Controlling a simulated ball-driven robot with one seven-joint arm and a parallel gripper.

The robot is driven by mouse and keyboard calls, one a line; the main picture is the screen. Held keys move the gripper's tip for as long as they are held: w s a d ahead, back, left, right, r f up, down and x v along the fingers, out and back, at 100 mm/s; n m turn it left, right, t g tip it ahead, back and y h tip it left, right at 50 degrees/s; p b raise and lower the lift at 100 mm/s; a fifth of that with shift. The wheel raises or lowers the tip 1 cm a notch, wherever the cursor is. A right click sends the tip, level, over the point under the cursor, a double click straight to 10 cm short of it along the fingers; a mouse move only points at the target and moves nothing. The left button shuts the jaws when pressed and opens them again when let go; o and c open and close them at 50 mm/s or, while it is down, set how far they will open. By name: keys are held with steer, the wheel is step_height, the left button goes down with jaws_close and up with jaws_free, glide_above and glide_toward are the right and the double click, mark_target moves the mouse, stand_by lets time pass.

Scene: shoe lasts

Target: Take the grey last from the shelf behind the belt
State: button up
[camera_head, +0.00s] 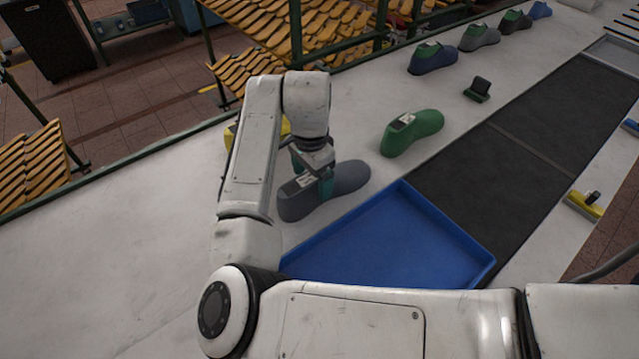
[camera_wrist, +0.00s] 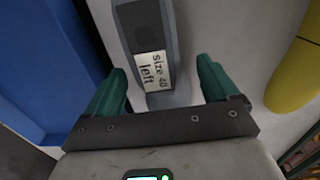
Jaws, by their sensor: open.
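The grey last (camera_head: 345,180) lies on the pale surface behind the blue tray, its toe to the right. My gripper (camera_head: 312,180) is over its heel end, pointing down, and partly hides it. In the wrist view the grey last (camera_wrist: 181,50) runs up from between the open green fingers of my gripper (camera_wrist: 160,80). Its white label reads "size 40 left". A gap shows on each side between finger and last. Whether the fingertips reach down beside it is hard to tell.
A green last (camera_head: 414,132) stands to the right, with several more lasts farther back. A yellow object (camera_head: 286,127) is partly hidden behind my arm. The pale surface at left is clear.

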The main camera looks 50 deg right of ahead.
steer(key=shift+f, duration=1.6)
steer(key=c, duration=1.6)
